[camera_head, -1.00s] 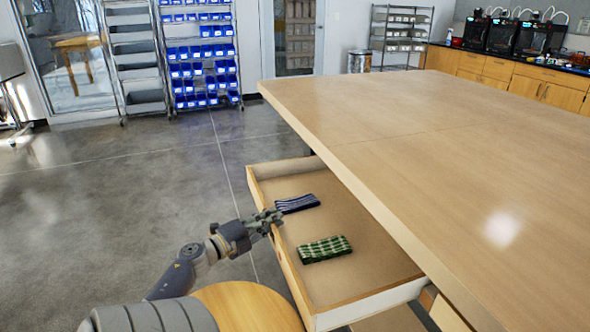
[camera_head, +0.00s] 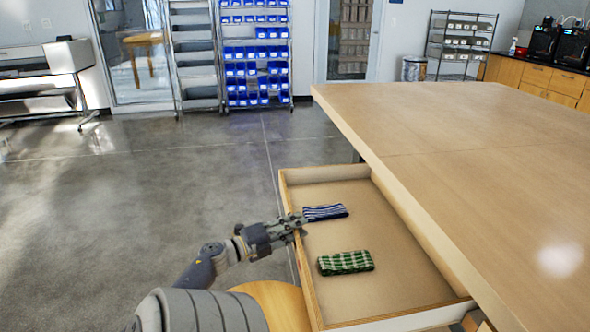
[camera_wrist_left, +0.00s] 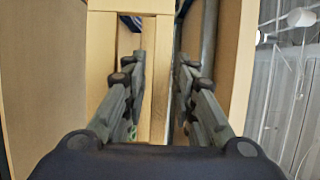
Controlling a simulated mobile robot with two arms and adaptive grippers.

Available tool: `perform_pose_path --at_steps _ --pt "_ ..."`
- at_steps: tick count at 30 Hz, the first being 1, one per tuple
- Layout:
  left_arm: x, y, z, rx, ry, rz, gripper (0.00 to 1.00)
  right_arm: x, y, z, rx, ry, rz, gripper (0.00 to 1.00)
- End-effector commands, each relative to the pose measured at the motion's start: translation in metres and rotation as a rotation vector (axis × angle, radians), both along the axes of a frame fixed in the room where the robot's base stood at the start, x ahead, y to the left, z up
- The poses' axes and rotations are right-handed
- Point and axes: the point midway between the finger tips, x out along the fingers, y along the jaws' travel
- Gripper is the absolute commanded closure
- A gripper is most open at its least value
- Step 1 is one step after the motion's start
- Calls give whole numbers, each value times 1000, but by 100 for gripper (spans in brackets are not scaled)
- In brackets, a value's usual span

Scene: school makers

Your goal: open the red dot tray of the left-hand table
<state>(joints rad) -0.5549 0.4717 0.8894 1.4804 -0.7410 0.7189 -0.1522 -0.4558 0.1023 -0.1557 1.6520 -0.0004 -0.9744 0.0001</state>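The tray (camera_head: 388,262) is a light wooden drawer pulled out from under the table top (camera_head: 470,140). I see no red dot on it. A blue striped cloth (camera_head: 325,212) and a green checked cloth (camera_head: 345,262) lie in it. My left gripper (camera_head: 299,222) is at the tray's front wall. The tray's outer front face is mostly hidden. My right gripper is not in view.
A round wooden surface (camera_head: 278,303) is low beside my left arm. The grey floor (camera_head: 180,170) left of the tray is clear. A rack of blue bins (camera_head: 258,70) and a metal shelf (camera_head: 195,60) stand at the far wall.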

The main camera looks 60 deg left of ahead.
Motion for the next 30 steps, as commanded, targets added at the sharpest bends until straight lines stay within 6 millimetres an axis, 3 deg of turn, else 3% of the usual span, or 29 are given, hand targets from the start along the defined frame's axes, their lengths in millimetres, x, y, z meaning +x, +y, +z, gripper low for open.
perform_pose_path --at_steps 9,13,24,30 --pt "0 0 0 0 0 1 67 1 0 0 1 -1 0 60" --pt "-10 -1 -1 -1 2 2 67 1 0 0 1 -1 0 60" --pt "-84 -9 -1 -1 3 3 67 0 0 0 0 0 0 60" --pt "-111 -12 -1 -1 1 1 67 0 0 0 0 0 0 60"
